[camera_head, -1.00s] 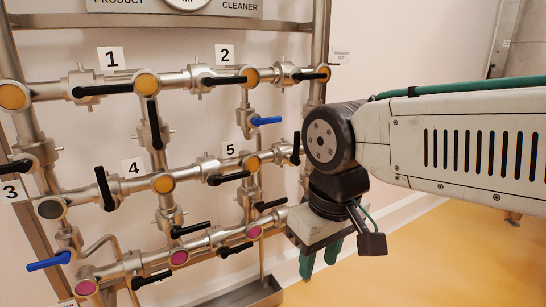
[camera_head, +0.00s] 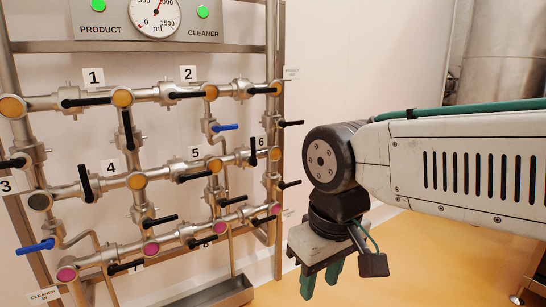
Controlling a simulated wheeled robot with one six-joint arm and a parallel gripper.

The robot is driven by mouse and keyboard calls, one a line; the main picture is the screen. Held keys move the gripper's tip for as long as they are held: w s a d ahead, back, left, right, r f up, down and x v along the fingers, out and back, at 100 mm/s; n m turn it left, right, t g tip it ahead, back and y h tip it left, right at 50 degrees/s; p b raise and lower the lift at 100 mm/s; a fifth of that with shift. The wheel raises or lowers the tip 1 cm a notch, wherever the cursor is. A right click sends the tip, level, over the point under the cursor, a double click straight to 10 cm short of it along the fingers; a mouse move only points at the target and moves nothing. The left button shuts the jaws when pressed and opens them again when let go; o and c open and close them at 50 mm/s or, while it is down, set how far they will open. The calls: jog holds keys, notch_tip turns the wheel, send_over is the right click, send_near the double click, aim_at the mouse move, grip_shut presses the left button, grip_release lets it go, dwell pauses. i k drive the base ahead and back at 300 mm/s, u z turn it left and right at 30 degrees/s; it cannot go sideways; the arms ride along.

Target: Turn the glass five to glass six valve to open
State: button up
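The valve between glass five and glass six has a black lever (camera_head: 253,152) in the head view. The lever stands upright, crosswise to its horizontal pipe. Glass five (camera_head: 214,165) is a yellow disc on the left of it, under label 5 (camera_head: 195,153). Glass six (camera_head: 275,154) is a yellow disc on the right, near label 6 (camera_head: 262,141). My gripper (camera_head: 322,279) hangs with its green fingers pointing down, to the right of and below the valve in the picture. The fingers are apart with nothing seen between them. It is clear of the lever.
Other black levers and blue levers (camera_head: 225,127) crowd the pipe rack around this valve. The rack's right post (camera_head: 274,60) stands close by. A metal trough (camera_head: 215,292) lies below. The yellow floor (camera_head: 420,265) at right is open.

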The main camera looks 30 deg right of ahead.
aim_at(254, 163)
jog(key=z, duration=0.5)
jog(key=i, duration=0.5)
jog(key=u, duration=0.05)
jog(key=k, duration=0.6)
jog(key=u, duration=0.35)
jog(key=i, duration=1)
jog(key=z, duration=0.45)
